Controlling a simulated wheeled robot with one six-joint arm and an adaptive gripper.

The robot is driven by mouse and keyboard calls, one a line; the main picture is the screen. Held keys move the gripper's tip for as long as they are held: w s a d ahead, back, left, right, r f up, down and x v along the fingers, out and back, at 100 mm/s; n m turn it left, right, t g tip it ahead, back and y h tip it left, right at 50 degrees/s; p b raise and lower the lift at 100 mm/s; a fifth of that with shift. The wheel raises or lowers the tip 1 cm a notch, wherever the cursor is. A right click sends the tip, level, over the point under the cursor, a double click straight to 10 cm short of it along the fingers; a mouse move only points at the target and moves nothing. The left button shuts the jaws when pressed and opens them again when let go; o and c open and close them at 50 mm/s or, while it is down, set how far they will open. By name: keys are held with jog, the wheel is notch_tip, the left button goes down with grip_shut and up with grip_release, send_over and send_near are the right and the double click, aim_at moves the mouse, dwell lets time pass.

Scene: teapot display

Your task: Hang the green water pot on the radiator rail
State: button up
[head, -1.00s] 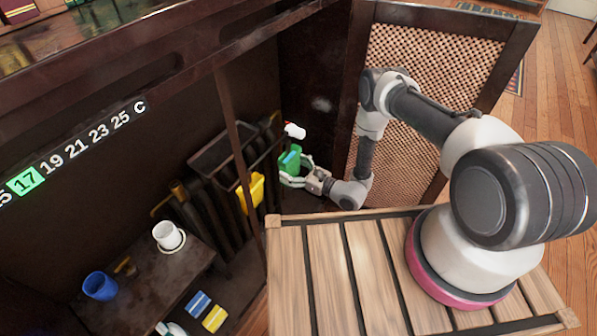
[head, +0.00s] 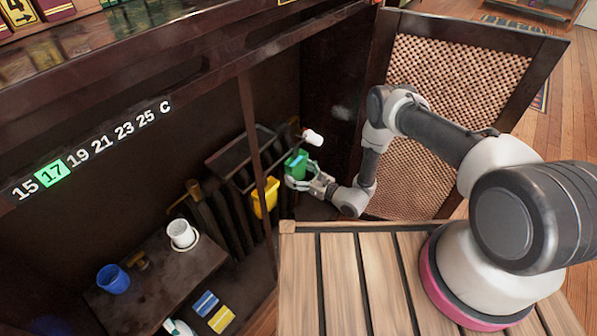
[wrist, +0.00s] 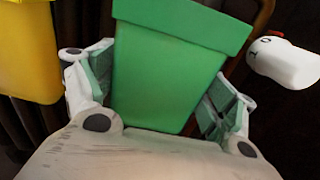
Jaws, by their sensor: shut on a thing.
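The green water pot (head: 296,165) is at the right end of the dark radiator (head: 222,193) inside the cabinet. My gripper (head: 303,178) is shut on it from the front right. In the wrist view the green pot (wrist: 170,65) is upright, a little tilted, between the two finger pads of my gripper (wrist: 160,95). The rail (head: 241,150) runs along the radiator's top front. Whether the pot's back is hooked on the rail or only beside it, I cannot tell; that side is hidden.
A yellow pot (head: 265,198) hangs left of the green one, close to my gripper in the wrist view (wrist: 28,50). A white valve knob (head: 313,138) is just right of the pot. A dark post (head: 255,150) stands in front. A low table (head: 160,275) bears a blue cup (head: 113,279) and white cup (head: 182,234).

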jog(key=o, duration=0.7)
jog(key=shift+o, duration=0.2)
jog(key=v, duration=1.2)
